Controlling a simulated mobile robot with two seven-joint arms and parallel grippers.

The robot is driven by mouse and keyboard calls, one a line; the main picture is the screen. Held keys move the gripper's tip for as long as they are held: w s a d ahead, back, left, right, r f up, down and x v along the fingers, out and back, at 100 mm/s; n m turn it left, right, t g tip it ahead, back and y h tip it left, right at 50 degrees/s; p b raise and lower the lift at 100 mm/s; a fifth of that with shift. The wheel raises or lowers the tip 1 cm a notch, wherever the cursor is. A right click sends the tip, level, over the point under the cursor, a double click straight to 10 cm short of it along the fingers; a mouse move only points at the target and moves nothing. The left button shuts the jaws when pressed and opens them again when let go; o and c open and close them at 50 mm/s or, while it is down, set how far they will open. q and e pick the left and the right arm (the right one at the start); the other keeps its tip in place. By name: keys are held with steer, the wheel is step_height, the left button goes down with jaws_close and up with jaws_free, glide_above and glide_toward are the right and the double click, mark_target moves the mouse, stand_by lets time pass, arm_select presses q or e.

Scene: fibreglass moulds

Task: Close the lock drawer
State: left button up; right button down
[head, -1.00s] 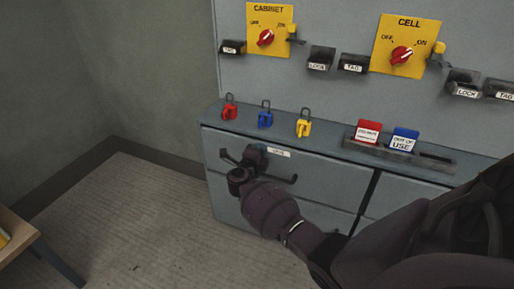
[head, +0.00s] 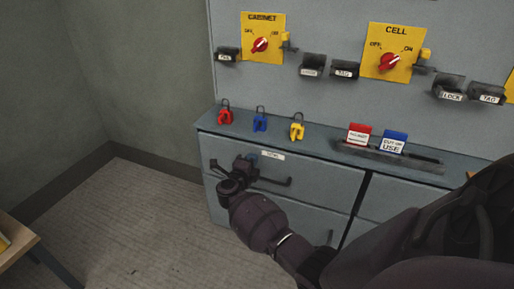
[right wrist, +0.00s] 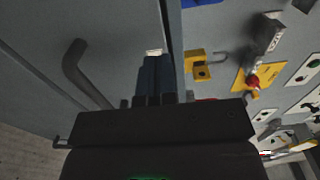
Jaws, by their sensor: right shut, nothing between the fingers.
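The lock drawer (head: 325,187) is the upper left drawer of the grey cabinet. It has a white label (head: 272,155) and a dark bar handle (head: 284,182). Its front looks about flush with the cabinet; any small gap is hard to see. My right gripper (head: 248,160) is shut and empty at the upper part of the drawer front, left of the label. In the right wrist view, its closed fingers (right wrist: 153,77) point at the drawer face near the label, with the handle (right wrist: 75,65) to their left. Whether they touch is unclear. My left gripper is out of view.
Red (head: 225,117), blue (head: 260,123) and yellow (head: 297,130) padlocks stand on the ledge above the drawer. Red and blue tags (head: 393,142) sit in a rack to the right. A wooden table (head: 18,250) is at lower left. The floor between is clear.

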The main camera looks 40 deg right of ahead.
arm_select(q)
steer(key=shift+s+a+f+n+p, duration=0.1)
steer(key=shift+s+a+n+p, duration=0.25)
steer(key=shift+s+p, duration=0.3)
arm_select(e)
steer(key=v, duration=1)
steer(key=shift+f, duration=0.2)
